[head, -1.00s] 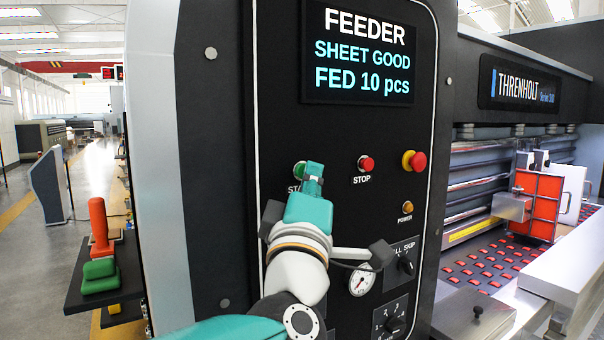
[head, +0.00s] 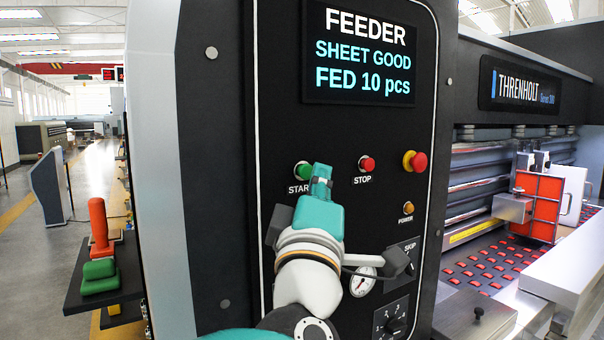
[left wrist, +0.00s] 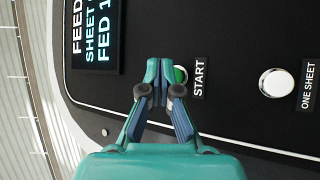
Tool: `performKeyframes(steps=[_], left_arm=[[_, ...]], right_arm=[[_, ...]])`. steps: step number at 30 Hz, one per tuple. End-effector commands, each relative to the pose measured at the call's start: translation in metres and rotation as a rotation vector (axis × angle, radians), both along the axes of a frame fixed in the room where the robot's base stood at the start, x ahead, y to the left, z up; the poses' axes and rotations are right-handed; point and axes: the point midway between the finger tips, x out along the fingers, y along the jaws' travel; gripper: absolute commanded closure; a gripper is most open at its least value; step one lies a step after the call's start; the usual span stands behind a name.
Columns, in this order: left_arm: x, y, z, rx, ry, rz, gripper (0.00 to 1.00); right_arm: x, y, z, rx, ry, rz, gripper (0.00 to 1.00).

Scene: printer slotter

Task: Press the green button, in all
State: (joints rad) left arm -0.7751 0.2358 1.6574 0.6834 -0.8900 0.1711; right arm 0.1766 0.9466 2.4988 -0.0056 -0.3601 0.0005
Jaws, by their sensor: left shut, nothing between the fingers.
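The green START button (head: 303,170) is on the black feeder panel (head: 228,150), left of the red STOP button (head: 367,164). My left gripper (head: 321,175) is shut and empty, in front of the panel just right of the green button. It hides the end of the START label. In the left wrist view the green button (left wrist: 181,75) shows partly behind the shut fingertips (left wrist: 160,66), beside the START label. Whether the fingertips touch the panel cannot be told. The panel screen (head: 362,52) reads "SHEET GOOD, FED 10 pcs". My right gripper is not in view.
A red and yellow knob (head: 415,161) and an orange POWER button (head: 407,208) are to the right. A gauge (head: 362,283) and a rotary switch (head: 392,322) sit lower. A white ONE SHEET button (left wrist: 277,84) shows in the left wrist view.

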Motion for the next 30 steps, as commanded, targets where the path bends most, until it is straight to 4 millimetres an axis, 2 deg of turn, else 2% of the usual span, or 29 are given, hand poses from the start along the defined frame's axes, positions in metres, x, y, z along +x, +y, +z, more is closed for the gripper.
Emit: performKeyframes(steps=[5, 18, 30], left_arm=[[-0.006, -0.006, 0.0, 0.0, -0.001, -0.004, 1.0], [-0.038, -0.029, 0.0, 0.001, 0.0, -0.002, 1.0], [-0.041, -0.03, 0.0, 0.0, 0.0, -0.001, 1.0]], right_arm=[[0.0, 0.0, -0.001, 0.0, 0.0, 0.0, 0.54], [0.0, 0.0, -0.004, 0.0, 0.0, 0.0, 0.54], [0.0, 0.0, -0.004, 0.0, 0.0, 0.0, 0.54]])
